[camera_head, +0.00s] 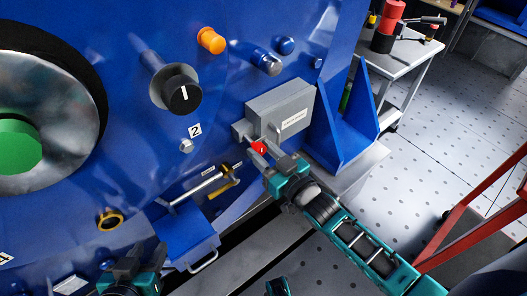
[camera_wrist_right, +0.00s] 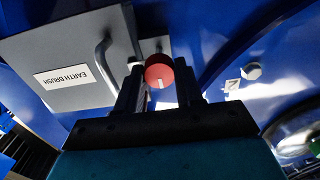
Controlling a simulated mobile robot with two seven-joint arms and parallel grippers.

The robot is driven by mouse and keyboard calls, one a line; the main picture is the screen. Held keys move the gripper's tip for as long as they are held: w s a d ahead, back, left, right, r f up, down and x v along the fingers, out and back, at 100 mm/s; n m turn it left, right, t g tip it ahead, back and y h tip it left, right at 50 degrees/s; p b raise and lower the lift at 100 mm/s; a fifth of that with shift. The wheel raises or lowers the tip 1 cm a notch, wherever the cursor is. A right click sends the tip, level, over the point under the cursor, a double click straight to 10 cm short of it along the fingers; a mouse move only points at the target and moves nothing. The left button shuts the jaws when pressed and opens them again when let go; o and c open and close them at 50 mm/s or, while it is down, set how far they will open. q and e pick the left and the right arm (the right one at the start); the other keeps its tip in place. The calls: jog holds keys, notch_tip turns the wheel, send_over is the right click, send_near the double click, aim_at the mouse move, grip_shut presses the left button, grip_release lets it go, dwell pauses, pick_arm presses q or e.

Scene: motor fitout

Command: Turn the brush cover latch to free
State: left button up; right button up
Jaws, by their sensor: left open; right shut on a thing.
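The brush cover is a grey box (camera_head: 280,112) on the blue motor wall; in the right wrist view its plate (camera_wrist_right: 75,65) reads "EARTH BRUSH" upside down. Its latch is a small red round knob (camera_head: 258,147) at the box's lower left. In the right wrist view the red knob (camera_wrist_right: 159,70) shows a white line pointing down the picture. My right gripper (camera_head: 266,152) is shut on the red latch, a finger on each side. My left gripper (camera_head: 138,262) is open and empty at the bottom left, well away from the cover.
A black knob (camera_head: 175,90) with a white line, an orange cap (camera_head: 211,40) and a bolt by a "2" label (camera_head: 187,146) stick out of the wall. A blue tray (camera_head: 186,232) hangs below. A blue bracket (camera_head: 350,120) stands right of the cover.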

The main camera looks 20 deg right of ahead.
jog(key=c, duration=0.3)
jog(key=shift+n, duration=0.3)
jog(key=shift+r+n+p, duration=0.1)
jog(key=shift+n+p, duration=0.55)
jog(key=shift+n, duration=0.25)
jog(key=n, duration=0.2)
jog(key=shift+a+n+p, duration=0.1)
jog(key=shift+n+p, duration=0.3)
jog(key=n, duration=0.3)
jog(key=shift+n, duration=0.3)
jog(key=n, duration=0.4)
jog(key=shift+f+n, duration=0.25)
jog(key=shift+n, duration=0.05)
jog(key=shift+n+b, duration=0.3)
jog(key=shift+n, duration=1.9)
